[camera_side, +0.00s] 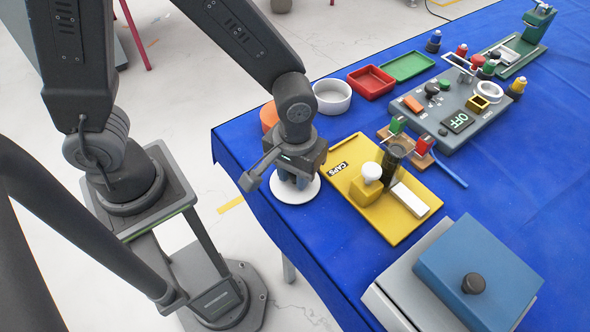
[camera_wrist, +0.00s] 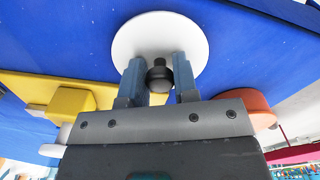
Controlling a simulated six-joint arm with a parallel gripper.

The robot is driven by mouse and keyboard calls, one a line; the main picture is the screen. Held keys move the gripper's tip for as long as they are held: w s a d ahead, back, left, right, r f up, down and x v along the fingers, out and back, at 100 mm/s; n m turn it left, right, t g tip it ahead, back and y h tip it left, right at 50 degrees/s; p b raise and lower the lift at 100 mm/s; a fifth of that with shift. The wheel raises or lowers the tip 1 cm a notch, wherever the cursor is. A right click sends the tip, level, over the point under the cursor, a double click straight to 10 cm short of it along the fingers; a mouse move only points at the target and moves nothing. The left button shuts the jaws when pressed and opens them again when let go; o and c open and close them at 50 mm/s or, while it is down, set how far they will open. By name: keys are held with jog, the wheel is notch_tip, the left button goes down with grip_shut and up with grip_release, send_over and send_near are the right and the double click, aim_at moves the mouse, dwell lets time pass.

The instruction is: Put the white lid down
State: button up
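The white lid (camera_side: 297,192) is a flat round disc at the near left edge of the blue table, under my gripper (camera_side: 293,178). In the wrist view the lid (camera_wrist: 155,32) shows its dark round knob (camera_wrist: 158,80) between the two fingers of my gripper (camera_wrist: 159,75). The fingers press close on both sides of the knob, and I see no clear gap. The lid looks level and at or very near the cloth; I cannot tell if it touches. My gripper hides part of it in the side view.
A yellow tray (camera_side: 345,190) with a yellow block and a white-topped knob stands just right. An orange round thing (camera_side: 269,114) and an open white bowl (camera_side: 332,110) are behind.

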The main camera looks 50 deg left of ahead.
jog(key=o, duration=0.4)
jog(key=shift+r, duration=0.15)
notch_tip(320, 180, up, 12)
jog(key=s+a+r+m+t, duration=0.2)
jog(key=a+r, duration=0.1)
jog(key=a, duration=0.3)
jog(key=s+a+r+m+t, duration=0.2)
jog(key=s+a+r+t, duration=0.1)
jog(key=a, duration=0.3)
jog(key=shift+s+a+r+m+t, duration=0.25)
jog(key=shift+s+a+m+t, duration=0.05)
jog(key=shift+s+a, duration=0.05)
